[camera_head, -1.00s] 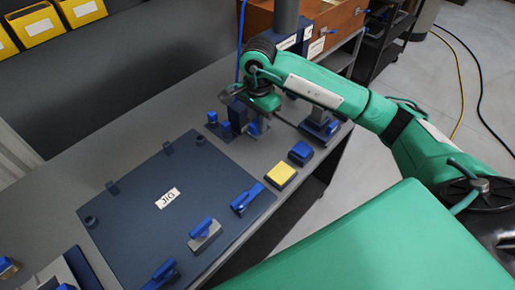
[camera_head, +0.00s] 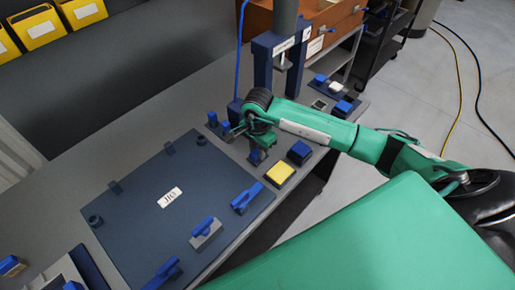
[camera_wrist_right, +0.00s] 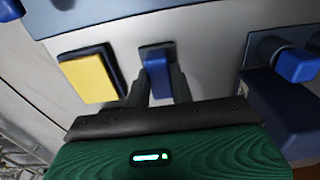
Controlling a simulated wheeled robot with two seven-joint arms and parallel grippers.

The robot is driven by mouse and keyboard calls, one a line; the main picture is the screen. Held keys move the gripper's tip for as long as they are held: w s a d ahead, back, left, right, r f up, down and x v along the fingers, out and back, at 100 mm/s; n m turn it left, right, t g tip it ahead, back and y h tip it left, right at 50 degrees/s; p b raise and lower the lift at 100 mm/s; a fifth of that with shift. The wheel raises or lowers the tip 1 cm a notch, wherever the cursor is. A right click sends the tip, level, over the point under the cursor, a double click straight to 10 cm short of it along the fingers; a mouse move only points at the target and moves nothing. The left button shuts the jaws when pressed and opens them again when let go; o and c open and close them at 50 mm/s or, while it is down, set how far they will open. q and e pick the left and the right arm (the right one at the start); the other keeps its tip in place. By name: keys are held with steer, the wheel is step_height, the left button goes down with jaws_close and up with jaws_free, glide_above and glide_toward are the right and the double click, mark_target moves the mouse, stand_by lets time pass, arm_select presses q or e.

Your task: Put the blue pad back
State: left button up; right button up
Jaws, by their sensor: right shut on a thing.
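My right gripper (camera_head: 258,156) is low over the bench, just beyond the jig plate's right corner. It is shut on a small blue block, which I take to be the blue pad (camera_head: 255,157). In the right wrist view the pad (camera_wrist_right: 156,67) sits between the two fingers (camera_wrist_right: 160,88), over the grey bench top. I cannot tell whether it touches the bench. The yellow pad (camera_wrist_right: 90,77) lies to its left there, apart from it. My left gripper is not in view.
The dark jig plate (camera_head: 150,225) carries several blue clamps (camera_head: 246,196). The yellow block (camera_head: 280,173) and another blue block (camera_head: 299,152) stand near the bench edge. A dark blue press frame (camera_head: 263,65) stands behind. Yellow bins (camera_head: 82,12) hang at upper left.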

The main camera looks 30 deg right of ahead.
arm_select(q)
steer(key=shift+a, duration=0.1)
arm_select(e)
steer(key=shift+f, duration=0.1)
steer(key=o, duration=0.9)
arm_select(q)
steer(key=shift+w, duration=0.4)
